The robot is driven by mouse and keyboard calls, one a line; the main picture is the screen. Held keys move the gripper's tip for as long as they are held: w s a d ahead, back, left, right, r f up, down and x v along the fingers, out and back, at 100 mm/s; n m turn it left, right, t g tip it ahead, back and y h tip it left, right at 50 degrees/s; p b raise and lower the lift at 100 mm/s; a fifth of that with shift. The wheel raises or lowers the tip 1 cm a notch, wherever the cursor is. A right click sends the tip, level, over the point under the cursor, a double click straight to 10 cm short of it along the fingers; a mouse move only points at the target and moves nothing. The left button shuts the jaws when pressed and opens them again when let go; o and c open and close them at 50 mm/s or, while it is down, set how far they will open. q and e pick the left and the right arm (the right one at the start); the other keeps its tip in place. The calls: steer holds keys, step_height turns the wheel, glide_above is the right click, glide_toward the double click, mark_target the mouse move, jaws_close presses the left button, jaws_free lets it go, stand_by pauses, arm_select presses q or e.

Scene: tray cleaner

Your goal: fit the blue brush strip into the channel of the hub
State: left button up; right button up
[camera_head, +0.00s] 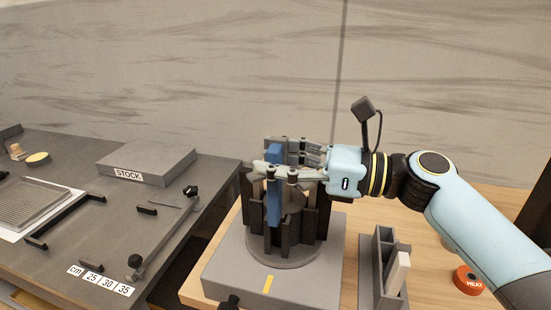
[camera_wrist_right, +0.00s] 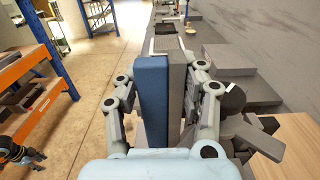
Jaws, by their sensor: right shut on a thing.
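The blue brush strip (camera_head: 274,200) stands upright at the hub in the head view. My right gripper (camera_head: 272,158) is shut on its upper part, coming in from the right. The hub (camera_head: 310,215) is dark, with several upright posts around it. The strip's lower part overlaps the hub's near left side; I cannot tell whether it sits inside a channel. In the right wrist view the strip (camera_wrist_right: 152,95) lies between the fingers of the right gripper (camera_wrist_right: 165,80), beside a grey bar-like piece (camera_wrist_right: 176,80).
The hub stands on a grey block (camera_head: 310,285) on a wooden bench. A grey holder (camera_head: 368,285) with a pale block (camera_head: 398,272) and a red HEAT button (camera_head: 468,280) are to the right. A dark bench with a STOCK block (camera_head: 150,160) is left, beyond a gap.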

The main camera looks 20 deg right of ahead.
steer(key=shift+p, duration=0.8)
stand_by(1.1)
steer(key=shift+f+b, duration=1)
steer(key=shift+f, duration=0.35)
steer(key=o, duration=1.4)
steer(key=shift+c, duration=0.2)
steer(key=v, duration=1.2)
steer(key=shift+s+a, duration=0.1)
